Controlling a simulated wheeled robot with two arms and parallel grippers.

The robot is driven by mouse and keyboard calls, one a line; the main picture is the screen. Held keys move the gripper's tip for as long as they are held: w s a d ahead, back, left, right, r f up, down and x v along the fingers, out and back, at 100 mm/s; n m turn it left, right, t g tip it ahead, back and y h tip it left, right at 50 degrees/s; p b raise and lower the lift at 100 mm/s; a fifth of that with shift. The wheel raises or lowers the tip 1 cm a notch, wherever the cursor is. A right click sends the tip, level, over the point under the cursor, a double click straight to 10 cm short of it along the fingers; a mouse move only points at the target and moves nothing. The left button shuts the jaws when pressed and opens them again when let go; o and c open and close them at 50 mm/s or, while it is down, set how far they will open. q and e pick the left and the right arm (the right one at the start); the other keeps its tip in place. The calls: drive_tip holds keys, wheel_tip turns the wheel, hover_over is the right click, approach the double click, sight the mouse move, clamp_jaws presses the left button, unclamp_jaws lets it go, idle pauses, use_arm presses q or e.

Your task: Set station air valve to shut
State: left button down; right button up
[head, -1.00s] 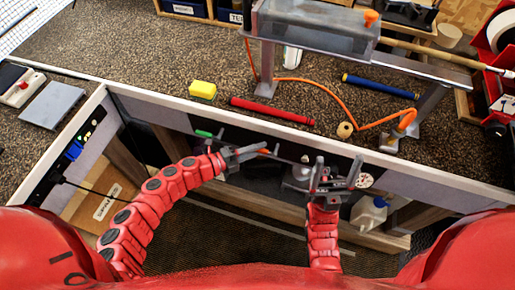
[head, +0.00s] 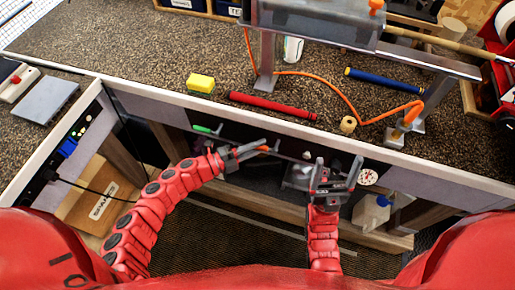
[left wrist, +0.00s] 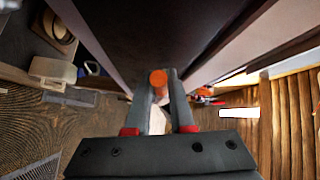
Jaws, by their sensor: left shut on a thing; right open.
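My left gripper (head: 258,152) is below the bench's front edge. Its jaws are shut on a small orange piece (head: 270,149), which looks like the valve's handle. In the left wrist view the round orange end (left wrist: 159,78) shows between the fingertips of the left gripper (left wrist: 160,92). A thin grey pipe runs past the jaws, with a green piece (head: 203,129) to the left. The fingers partly hide the handle, so I cannot tell its exact setting. My right gripper (head: 336,168) is open and empty, left of a round white gauge (head: 367,177).
The bench top (head: 150,55) is above the grippers. It holds a yellow block (head: 201,83), a red grip (head: 272,106), a blue grip (head: 383,83) and an orange hose (head: 335,88). A cardboard box (head: 98,195) and a white jug (head: 372,212) stand underneath.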

use_arm(q)
drive_tip(key=shift+s+d+f+n+t+y+b, duration=0.4)
drive_tip(key=shift+d+f+n+t+b, duration=0.45)
drive_tip(key=shift+n+t+b, duration=2.4)
drive_tip(key=shift+s+d+f+n+t+y+b, duration=0.15)
drive_tip(key=shift+d+f+n+t+y+b, duration=0.6)
drive_tip(key=shift+n+t+b, duration=2.45)
drive_tip(key=shift+s+d+f+n+t+y+b, duration=0.35)
drive_tip(key=shift+d+f+n+t+b, duration=0.85)
drive_tip(key=shift+n+b, duration=2.3)
drive_tip(key=shift+a+r+n+t+p, duration=0.1)
drive_tip(key=shift+r+n+t+p, duration=0.1)
drive_tip(key=shift+n+p, duration=0.4)
drive_tip(key=shift+a+r+n+t+p, duration=0.1)
drive_tip(key=shift+r+n+t+p, duration=0.2)
drive_tip(key=shift+n, duration=0.35)
drive_tip(key=shift+f, duration=0.1)
drive_tip(key=c, duration=0.8)
unclamp_jaws()
